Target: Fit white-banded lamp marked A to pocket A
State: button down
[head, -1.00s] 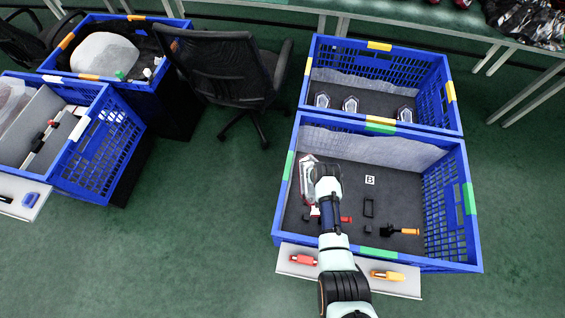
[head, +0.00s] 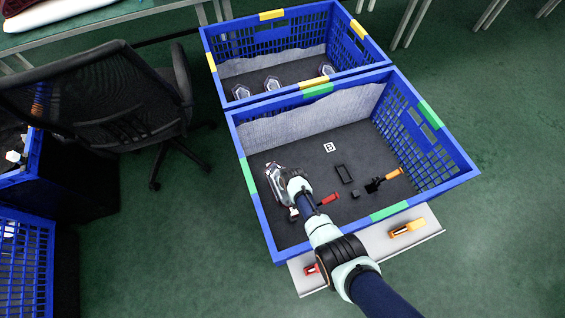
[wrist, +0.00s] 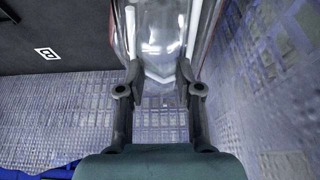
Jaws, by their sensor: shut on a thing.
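A clear lamp with white bands and red edges (wrist: 160,35) is between the two fingers of my gripper (wrist: 160,75), which is shut on it. In the head view the lamp (head: 275,181) is at the left side of the near blue crate (head: 238,150), close to its left wall, partly covered by my wrist. I cannot tell whether it touches the crate floor. No letter A shows on the lamp, and no pocket A mark is visible. A mark B (head: 329,147) is on the dark floor to the lamp's right.
A black frame (head: 344,174), an orange-handled tool (head: 393,174) and a red-handled tool (head: 328,199) lie in the crate. The far crate (head: 215,60) holds several clear lamps (head: 272,84). A front ledge (head: 425,229) carries an orange tool. A chair (head: 95,90) stands left.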

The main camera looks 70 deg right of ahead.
jog(key=shift+f+b, duration=2.8)
jog(key=shift+b, duration=0.05)
jog(key=shift+w+f, duration=0.1)
jog(key=shift+f+b, duration=1.25)
jog(key=shift+f, duration=0.1)
jog(key=c, duration=0.7)
grip_release()
notch_tip(320, 180, up, 10)
jog(key=shift+r, duration=0.1)
jog(key=shift+o, duration=0.2)
